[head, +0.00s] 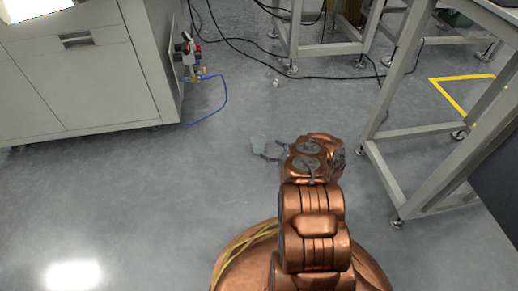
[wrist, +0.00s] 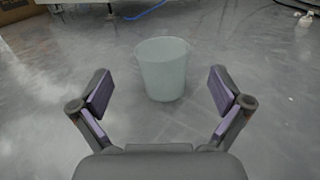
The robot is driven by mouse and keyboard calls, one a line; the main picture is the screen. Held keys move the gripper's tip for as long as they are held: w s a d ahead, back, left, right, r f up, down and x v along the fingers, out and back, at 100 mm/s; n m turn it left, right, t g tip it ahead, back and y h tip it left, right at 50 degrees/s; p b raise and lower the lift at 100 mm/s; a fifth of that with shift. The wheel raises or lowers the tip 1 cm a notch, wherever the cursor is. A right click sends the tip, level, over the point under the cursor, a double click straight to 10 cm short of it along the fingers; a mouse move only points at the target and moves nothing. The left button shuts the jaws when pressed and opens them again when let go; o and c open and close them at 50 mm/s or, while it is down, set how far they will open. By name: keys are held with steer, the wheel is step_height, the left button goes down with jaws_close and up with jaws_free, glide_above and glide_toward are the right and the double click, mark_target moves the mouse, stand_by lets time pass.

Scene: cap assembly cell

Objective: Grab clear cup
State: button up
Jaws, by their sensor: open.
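The clear cup (wrist: 163,72) is pale and translucent, wider at its rim, and appears upright on the grey floor in the wrist view. My gripper (wrist: 162,88) is open and empty. Its two purple-padded fingers are spread to the left and right of the cup's line, with the cup just ahead of and between them, apart from both pads. In the head view the cup (head: 259,142) is a small pale shape just beyond my gripper (head: 268,150), whose palm is mostly hidden by my copper arm.
A grey cabinet (head: 75,85) with a blue hose (head: 222,105) stands at the left. A metal table frame (head: 385,165) stands at the right. Black cables (head: 320,77) cross the floor at the back. A small white object (wrist: 305,19) lies farther off. Floor around the cup is clear.

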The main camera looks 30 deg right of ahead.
mark_target(253, 137)
steer(key=shift+x, duration=1.2)
steer(key=b+x, duration=0.1)
steer(key=x, duration=0.1)
steer(key=b+x, duration=0.1)
steer(key=x, duration=0.1)
steer(key=shift+w+d+f+b, duration=0.1)
steer(key=shift+w+f+b, duration=0.05)
steer(key=shift+f+b, duration=0.15)
steer(key=shift+w+r, duration=0.15)
steer(key=shift+w, duration=0.25)
steer(key=shift+c, duration=0.2)
steer(key=c, duration=0.9)
